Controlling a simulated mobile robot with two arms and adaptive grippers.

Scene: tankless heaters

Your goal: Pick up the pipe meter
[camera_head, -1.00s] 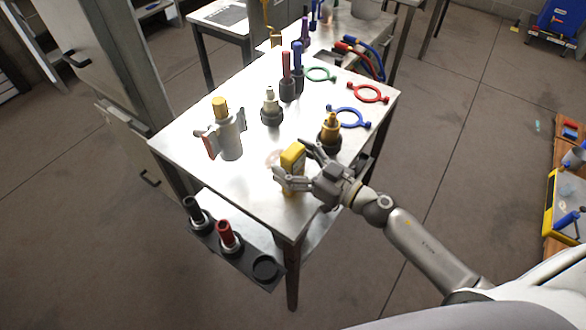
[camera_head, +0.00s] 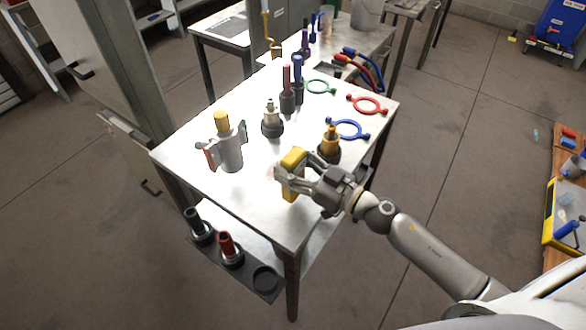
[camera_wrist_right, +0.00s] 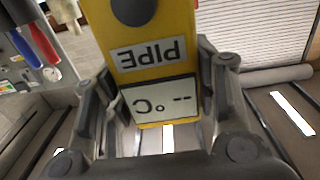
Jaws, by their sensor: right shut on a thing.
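The pipe meter (camera_head: 293,161) is a yellow block-shaped device at the near right part of the metal table. In the right wrist view the yellow meter (camera_wrist_right: 152,30) shows a "PIPE" label and a small display with "°C", both upside down. My right gripper (camera_head: 290,180) has its fingers on both sides of the meter and is shut on it. In the right wrist view its fingers (camera_wrist_right: 155,110) flank the meter's display end. I cannot tell whether the meter's lower end touches the table. My left gripper is not in view.
A lower shelf holds dark holders (camera_head: 231,250).

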